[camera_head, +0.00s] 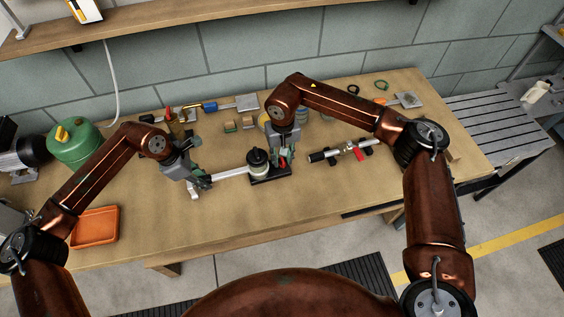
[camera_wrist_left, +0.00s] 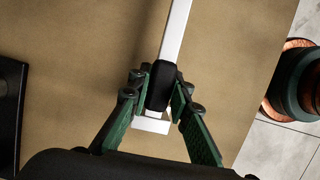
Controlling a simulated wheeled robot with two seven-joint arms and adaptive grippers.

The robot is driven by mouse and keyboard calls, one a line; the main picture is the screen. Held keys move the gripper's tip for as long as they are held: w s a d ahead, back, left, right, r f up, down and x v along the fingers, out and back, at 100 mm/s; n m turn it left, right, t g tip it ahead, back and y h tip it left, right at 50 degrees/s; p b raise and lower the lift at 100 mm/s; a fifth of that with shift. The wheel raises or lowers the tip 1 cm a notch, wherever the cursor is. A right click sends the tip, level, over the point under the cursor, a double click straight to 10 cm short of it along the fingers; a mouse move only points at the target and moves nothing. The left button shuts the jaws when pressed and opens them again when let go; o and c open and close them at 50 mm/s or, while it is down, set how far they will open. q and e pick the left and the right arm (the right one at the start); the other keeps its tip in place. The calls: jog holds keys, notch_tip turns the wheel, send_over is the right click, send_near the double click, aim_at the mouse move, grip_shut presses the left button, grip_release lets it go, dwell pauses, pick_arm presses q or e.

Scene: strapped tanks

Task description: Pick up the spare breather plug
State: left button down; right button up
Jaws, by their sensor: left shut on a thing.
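My left gripper (camera_head: 207,181) is shut on the black grip (camera_wrist_left: 161,86) of a pale straight bar (camera_head: 230,174). The bar also shows in the left wrist view (camera_wrist_left: 177,30), sticking out past both sides of the grip. In the head view it runs right to a small pale tank with a black top (camera_head: 257,158), on a dark base. My right gripper (camera_head: 286,160) is low beside this tank; its fingers are too small and covered to tell their opening. I cannot tell which small part is the spare breather plug.
A red-and-black valve piece (camera_head: 352,151) lies to the right. Small blocks (camera_head: 230,127), a blue-handled tool (camera_head: 209,107) and a metal plate (camera_head: 408,100) lie toward the back. A green tank (camera_head: 75,148) and an orange tray (camera_head: 95,228) stand left. The front middle is clear.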

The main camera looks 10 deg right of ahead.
aim_at(283, 160)
grip_shut()
notch_tip(283, 160, up, 18)
dwell(1.2)
pick_arm(q)
jog(key=c, duration=1.7)
grip_release()
